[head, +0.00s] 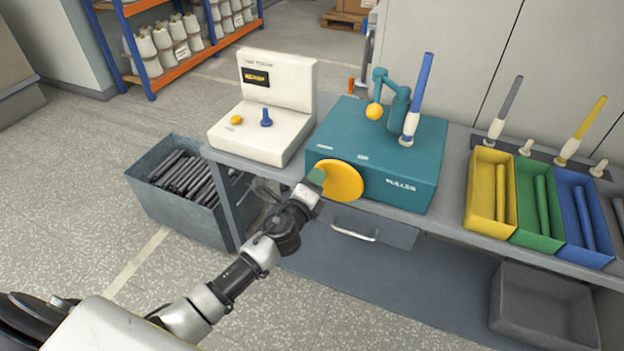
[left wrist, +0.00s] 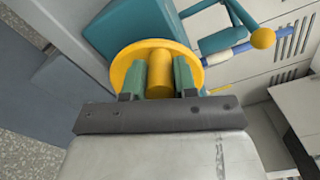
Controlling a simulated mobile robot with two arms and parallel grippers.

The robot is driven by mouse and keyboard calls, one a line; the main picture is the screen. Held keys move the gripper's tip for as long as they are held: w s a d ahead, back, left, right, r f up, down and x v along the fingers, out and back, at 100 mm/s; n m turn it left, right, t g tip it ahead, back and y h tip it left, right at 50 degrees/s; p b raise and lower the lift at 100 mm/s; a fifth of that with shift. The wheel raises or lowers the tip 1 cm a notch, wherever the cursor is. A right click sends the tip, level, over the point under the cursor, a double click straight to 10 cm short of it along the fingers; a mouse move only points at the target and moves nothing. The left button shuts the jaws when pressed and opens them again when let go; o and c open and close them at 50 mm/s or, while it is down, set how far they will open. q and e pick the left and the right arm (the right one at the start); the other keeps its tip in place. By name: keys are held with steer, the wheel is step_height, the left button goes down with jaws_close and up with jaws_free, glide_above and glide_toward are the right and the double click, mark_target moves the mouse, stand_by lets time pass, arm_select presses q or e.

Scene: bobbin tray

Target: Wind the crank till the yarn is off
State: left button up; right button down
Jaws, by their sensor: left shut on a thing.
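The teal winding machine (head: 375,155) stands on the bench with a round yellow crank disc (head: 341,181) on its front. My left gripper (head: 316,179) is at the left side of this disc. In the left wrist view its green fingertips (left wrist: 160,80) sit on both sides of the yellow crank knob (left wrist: 160,70), shut on it, with the disc behind. A blue tube (head: 423,85) stands tilted on top of the machine, with a white part (head: 411,124) low on it that may be yarn. A teal arm with a yellow ball (head: 374,111) is beside it. My right gripper is out of view.
A white control box (head: 265,120) stands left of the machine. Yellow (head: 478,208), green and blue trays line the bench at right, with tilted tubes behind. A grey bin (head: 190,215) of dark rods is on the floor. An empty grey bin (head: 540,310) sits lower right.

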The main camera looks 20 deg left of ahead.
arm_select(q)
steer(key=shift+d+r+m, duration=0.15)
steer(key=shift+d+m, duration=0.05)
steer(key=shift+m, duration=0.4)
steer(key=o, duration=0.9)
steer(key=shift+s, duration=0.15)
steer(key=s, duration=1)
steer(key=shift+s+a+b, duration=0.15)
steer(key=shift+s+b, duration=0.15)
steer(key=shift+b, duration=0.05)
